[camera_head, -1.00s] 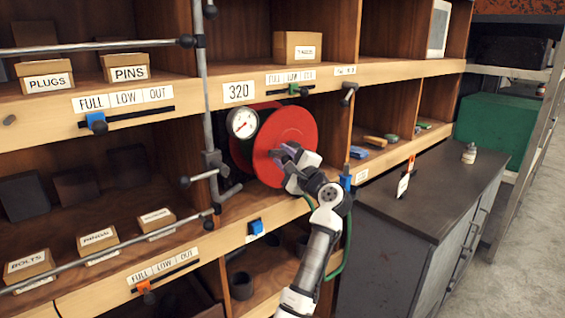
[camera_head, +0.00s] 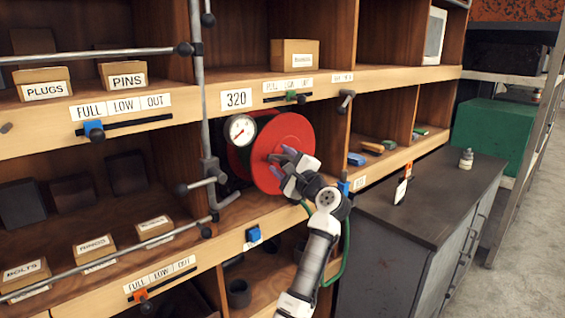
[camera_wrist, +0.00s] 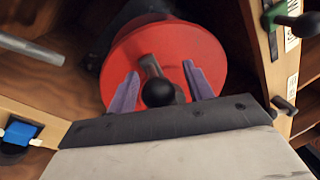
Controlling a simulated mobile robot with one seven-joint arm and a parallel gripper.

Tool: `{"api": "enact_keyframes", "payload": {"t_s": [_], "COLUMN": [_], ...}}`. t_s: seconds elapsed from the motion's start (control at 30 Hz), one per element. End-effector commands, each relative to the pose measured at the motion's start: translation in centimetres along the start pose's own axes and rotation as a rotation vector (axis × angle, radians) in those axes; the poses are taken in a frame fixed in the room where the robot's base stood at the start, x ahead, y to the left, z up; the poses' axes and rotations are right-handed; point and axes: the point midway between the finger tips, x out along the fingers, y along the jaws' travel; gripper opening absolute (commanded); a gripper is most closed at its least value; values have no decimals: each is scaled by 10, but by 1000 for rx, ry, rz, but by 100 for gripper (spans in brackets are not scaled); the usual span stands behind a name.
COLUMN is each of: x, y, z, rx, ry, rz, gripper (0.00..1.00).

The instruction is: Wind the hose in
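A red hose reel (camera_head: 293,132) stands on edge in the middle bay of the shelf, beside a round white gauge (camera_head: 240,130). In the wrist view the reel's red face (camera_wrist: 125,50) carries a grey crank arm (camera_wrist: 150,64) with a black knob (camera_wrist: 158,92). My gripper (camera_wrist: 160,72) is in front of the reel with its two purple fingers apart, one on each side of the crank and knob. Gaps show between them. My gripper (camera_head: 280,161) partly covers the reel in the head view. The green hose (camera_head: 346,243) hangs below the shelf, partly behind my arm.
A vertical pipe (camera_head: 198,100) with clamps and rods stands left of the reel. A sliding blue tab (camera_head: 254,234) is on the shelf edge below. A grey cabinet (camera_head: 425,205) bearing a small bottle (camera_head: 466,158) stands at right. Open floor lies at far right.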

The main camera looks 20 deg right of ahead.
Motion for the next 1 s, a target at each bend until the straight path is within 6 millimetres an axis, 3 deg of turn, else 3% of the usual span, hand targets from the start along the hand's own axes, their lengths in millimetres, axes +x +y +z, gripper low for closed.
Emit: {"api": "enact_keyframes", "payload": {"t_s": [0.27,0.7,1.0], "x": [-9,-102,-136], "y": [2,3,1], "z": [-2,-3,-1], "rx": [0,-1,0], "ry": [1,2,0], "rz": [0,-3,0], "gripper": [52,52,52]}}
